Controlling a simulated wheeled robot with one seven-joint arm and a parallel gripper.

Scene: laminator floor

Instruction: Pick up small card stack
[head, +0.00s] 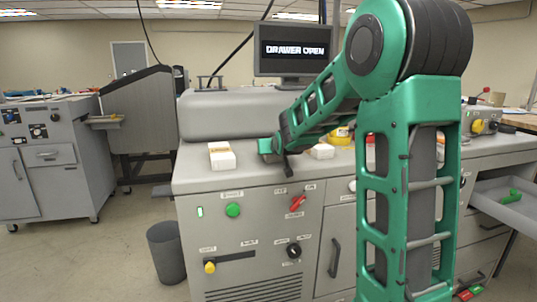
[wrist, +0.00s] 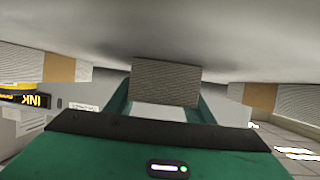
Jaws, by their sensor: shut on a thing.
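My gripper (wrist: 165,92) shows in the wrist view with its two green fingers closed on the sides of a small card stack (wrist: 165,78). The stack shows a grey, finely lined face and a pale face between the fingers. In the head view my gripper (head: 280,152) is over the grey machine top, between two white stacks. The held stack cannot be made out clearly there. One white stack with an orange band (head: 221,156) lies to the left on the top, and a smaller white one (head: 322,151) lies to the right, partly behind my arm.
A monitor (head: 295,50) behind reads "DRAWER OPEN". An open drawer (head: 510,205) with a green item juts out at right. A bin (head: 172,252) stands on the floor at left.

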